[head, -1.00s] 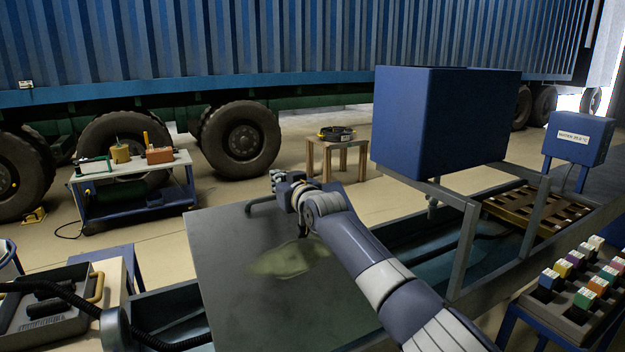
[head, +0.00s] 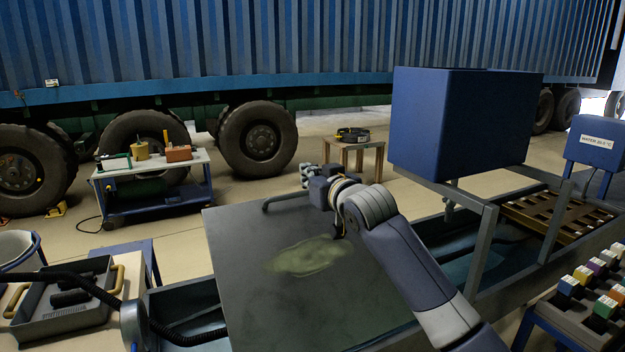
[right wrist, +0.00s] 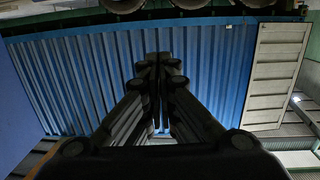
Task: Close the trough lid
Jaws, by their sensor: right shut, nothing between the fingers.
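The trough lid (head: 240,270) is a dark flat panel with a greenish stain, lying across the left part of the trough. A bar handle (head: 284,199) stands at its far edge. The trough (head: 555,258) is open to the right of the lid, with dark bluish water or lining inside. My right arm reaches over the lid. My right gripper (head: 306,172) is just beyond and right of the handle, shut and empty. In the right wrist view its closed fingers (right wrist: 160,75) point towards the blue corrugated wall. My left gripper is out of view.
A blue box (head: 460,125) stands on a frame over the trough. A tool cart (head: 150,165) and a wooden stool (head: 352,146) stand beyond. A grey tray (head: 60,305) and black hose (head: 95,292) are at left. Coloured blocks (head: 600,295) sit at right.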

